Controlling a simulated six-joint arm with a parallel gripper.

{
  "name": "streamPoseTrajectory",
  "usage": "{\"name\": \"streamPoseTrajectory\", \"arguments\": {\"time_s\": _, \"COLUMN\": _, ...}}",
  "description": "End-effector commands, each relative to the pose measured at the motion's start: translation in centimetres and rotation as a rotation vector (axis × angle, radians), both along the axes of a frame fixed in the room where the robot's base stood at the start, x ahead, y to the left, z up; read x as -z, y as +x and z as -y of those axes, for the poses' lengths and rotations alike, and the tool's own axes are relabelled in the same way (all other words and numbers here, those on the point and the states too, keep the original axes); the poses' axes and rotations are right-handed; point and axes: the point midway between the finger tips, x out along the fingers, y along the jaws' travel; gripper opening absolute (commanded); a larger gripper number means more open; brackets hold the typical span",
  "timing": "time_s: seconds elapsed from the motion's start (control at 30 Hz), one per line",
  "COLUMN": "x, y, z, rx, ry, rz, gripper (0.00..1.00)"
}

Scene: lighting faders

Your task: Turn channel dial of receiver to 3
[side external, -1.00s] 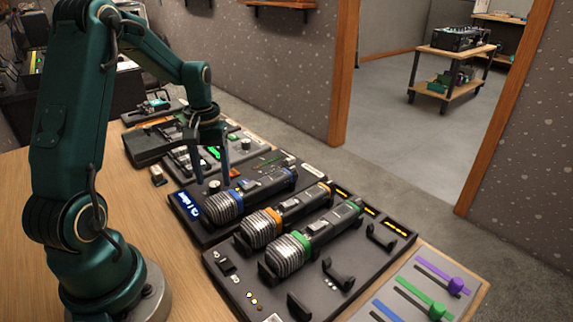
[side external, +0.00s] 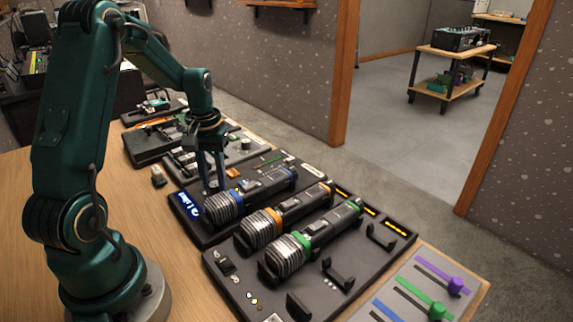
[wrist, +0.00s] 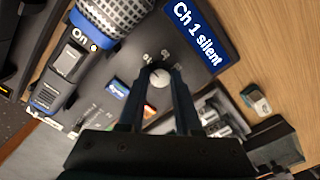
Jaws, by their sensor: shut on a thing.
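The receiver is a dark panel (wrist: 115,62) with a round pale channel dial (wrist: 160,77) and a blue display (wrist: 198,32) reading "Ch 1 silent". The display also shows in the side view (side external: 187,206). Small white labels sit around the dial, too blurred to read fully. My gripper (wrist: 160,78) is shut on the dial, one finger on each side. In the side view, my gripper (side external: 213,185) points down at the receiver's near left part, and its fingers hide the dial there.
A microphone with a blue ring (side external: 265,184) lies beside the dial. Microphones with orange (side external: 283,215) and green (side external: 318,237) rings lie to its right. A fader panel (side external: 425,290) is at front right. A small block (side external: 158,176) sits on open wooden table left of the receiver.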

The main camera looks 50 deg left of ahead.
Motion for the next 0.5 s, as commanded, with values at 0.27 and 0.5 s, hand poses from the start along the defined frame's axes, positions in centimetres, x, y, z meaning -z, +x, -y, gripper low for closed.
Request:
{"name": "streamPoseTrajectory", "arguments": {"time_s": 0.27, "x": -0.04, "y": -0.01, "z": -0.01, "rx": 0.188, "ry": 0.000, "rz": 0.000, "gripper": 0.00}}
{"name": "streamPoseTrajectory", "arguments": {"time_s": 0.5, "x": -0.05, "y": -0.02, "z": -0.01, "rx": 0.415, "ry": -0.001, "rz": -0.001, "gripper": 0.00}}
